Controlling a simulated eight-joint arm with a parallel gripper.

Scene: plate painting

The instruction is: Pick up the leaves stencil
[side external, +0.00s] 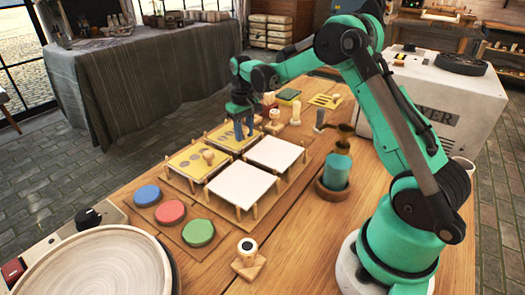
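My gripper (243,130) points straight down over a yellow stencil (220,133) on a small wooden rack. The stencil has dark cutouts, perhaps leaves, but they are too small to be sure. A second yellow stencil (186,163) with rounded cutouts and a wooden knob lies on the rack in front. A third yellow stencil (325,101) with slots lies farther back at the right.
Two white panels (240,184) stand on low posts right of the stencils. Blue, red and green round pads (171,212) sit in front. A teal pot (336,172), a wooden stamp (247,258) and a large round plate (96,266) are also on the table.

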